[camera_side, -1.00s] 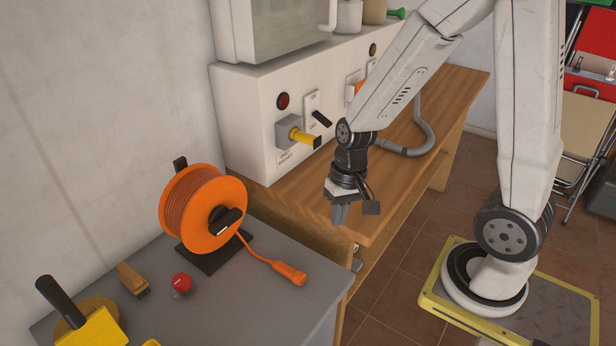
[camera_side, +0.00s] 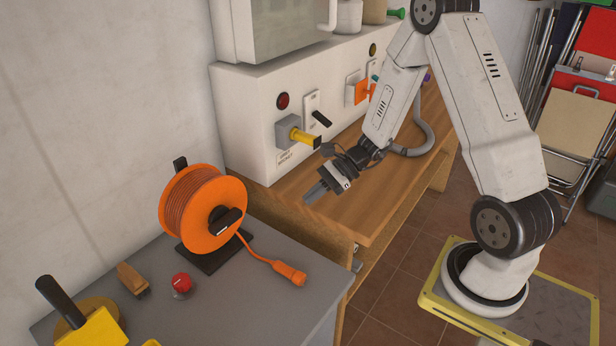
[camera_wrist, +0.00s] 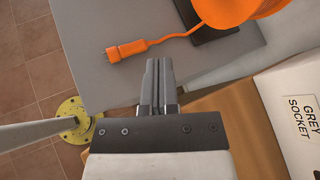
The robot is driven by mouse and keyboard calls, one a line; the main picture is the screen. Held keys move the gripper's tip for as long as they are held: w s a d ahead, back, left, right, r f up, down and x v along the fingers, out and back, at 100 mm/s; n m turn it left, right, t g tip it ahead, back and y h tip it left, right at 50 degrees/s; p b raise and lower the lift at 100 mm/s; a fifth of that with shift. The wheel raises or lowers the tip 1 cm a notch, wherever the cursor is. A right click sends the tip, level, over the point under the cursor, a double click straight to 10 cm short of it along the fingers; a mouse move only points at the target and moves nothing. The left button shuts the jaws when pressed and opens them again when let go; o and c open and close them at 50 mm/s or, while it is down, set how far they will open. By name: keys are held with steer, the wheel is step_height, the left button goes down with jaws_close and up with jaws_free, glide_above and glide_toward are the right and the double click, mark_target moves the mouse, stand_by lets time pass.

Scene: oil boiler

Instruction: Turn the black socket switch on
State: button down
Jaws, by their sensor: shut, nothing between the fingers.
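The black switch lever (camera_side: 321,118) sticks out of a white plate (camera_side: 311,103) on the front of the white panel box, in the side view. It points out and down to the right. My gripper (camera_side: 309,198) is shut and empty. It is over the wooden bench, below and in front of the lever and clear of it. In the wrist view my shut fingers (camera_wrist: 157,85) point toward the grey table, and the switch is out of view there.
A grey socket with a yellow plug (camera_side: 300,135) juts out beside the lever, above a label (camera_wrist: 308,115). A red lamp (camera_side: 283,100) is above it. An orange cable reel (camera_side: 203,205) and its plug (camera_side: 292,273) are on the grey table (camera_side: 250,310).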

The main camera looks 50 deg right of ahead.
mark_target(322, 119)
steer(key=w+d+m+t, duration=0.2)
steer(key=d+m, duration=0.1)
steer(key=w+d+m+t, duration=0.1)
steer(key=d+t, duration=0.1)
steer(key=shift+w+d+f, duration=0.1)
steer(key=shift+d+f, duration=0.1)
steer(key=shift+f, duration=0.1)
steer(key=d+m+t, duration=0.1)
steer(key=d, duration=0.1)
steer(key=w+d+m+t+h, duration=0.1)
steer(key=d+m+t, duration=0.1)
steer(key=d+m+t+h, duration=0.1)
steer(key=d, duration=0.1)
steer(key=shift+w+d+f, duration=0.3)
steer(key=shift+d+f, duration=0.05)
steer(key=d+m+t+h, duration=0.1)
steer(key=d+m+h, duration=0.1)
steer(key=d, duration=0.2)
steer(key=s+d+f+m+t+h, duration=0.1)
steer(key=d+m+t+h, duration=0.1)
steer(key=d+h, duration=0.1)
steer(key=d+f+m+t+h, duration=0.1)
steer(key=d+m+t+h, duration=0.1)
steer(key=d, duration=0.3)
steer(key=shift+s+m+h, duration=0.4)
steer(key=shift+m, duration=0.2)
steer(key=shift+s+d+m+t+h, duration=0.2)
steer(key=shift+d+m+t+h, duration=0.1)
steer(key=shift+d, duration=0.2)
steer(key=shift+w, duration=0.2)
